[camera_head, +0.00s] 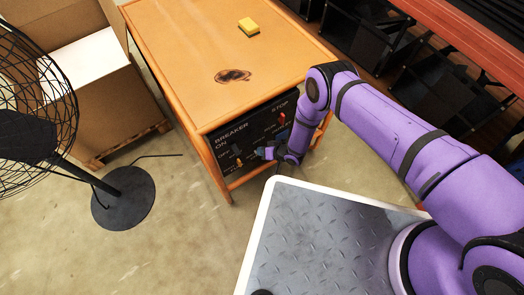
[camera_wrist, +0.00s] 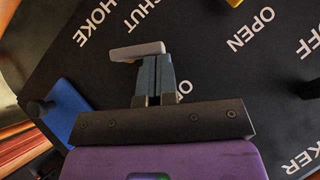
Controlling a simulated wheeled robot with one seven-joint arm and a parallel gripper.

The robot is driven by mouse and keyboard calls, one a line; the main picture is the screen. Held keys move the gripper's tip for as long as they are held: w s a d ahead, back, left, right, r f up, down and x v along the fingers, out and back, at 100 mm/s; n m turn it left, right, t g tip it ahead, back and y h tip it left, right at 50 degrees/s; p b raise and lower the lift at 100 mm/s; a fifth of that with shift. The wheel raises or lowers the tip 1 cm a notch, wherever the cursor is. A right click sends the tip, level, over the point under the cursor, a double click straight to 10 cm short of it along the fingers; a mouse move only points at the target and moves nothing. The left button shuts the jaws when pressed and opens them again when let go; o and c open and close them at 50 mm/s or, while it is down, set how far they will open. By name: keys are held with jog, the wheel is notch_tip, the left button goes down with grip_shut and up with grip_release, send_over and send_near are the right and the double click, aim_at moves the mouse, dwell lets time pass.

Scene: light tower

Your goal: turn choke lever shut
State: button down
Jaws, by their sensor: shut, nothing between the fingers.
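The choke lever (camera_wrist: 137,51) is a short light grey bar on the black panel (camera_wrist: 210,75), seen in the wrist view just beyond my fingertips. It lies roughly crosswise, with its free end to the left. The words CHOKE and SHUT are above and left of it, and OPEN is to its right. My gripper (camera_wrist: 154,58) is shut, its blue-grey fingers together and empty. The fingertips are right at the lever's right end; I cannot tell whether they touch it. In the head view my gripper (camera_head: 262,153) is low in front of the panel (camera_head: 232,143), hiding part of it.
The panel is on the front of an orange bench (camera_head: 200,50) with a yellow sponge (camera_head: 248,27) and a dark stain (camera_head: 232,76) on top. A red switch (camera_head: 281,118) is on the panel. A black fan (camera_head: 122,195) and cardboard box (camera_head: 90,90) stand left.

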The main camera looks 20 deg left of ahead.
jog(key=shift+s+a+n+t+h, duration=0.2)
jog(key=shift+s+n+t+h, duration=0.1)
jog(key=shift+h, duration=0.1)
dwell(0.3)
jog(key=n+t+h, duration=0.1)
jog(key=s+a+f+n+t+h, duration=0.1)
jog(key=shift+s+f+t+h, duration=0.1)
jog(key=shift+f+t+h, duration=0.15)
jog(key=shift+t+h, duration=0.05)
jog(key=shift+s+a+f, duration=0.1)
jog(key=shift+a, duration=0.05)
dwell(0.5)
dwell(0.5)
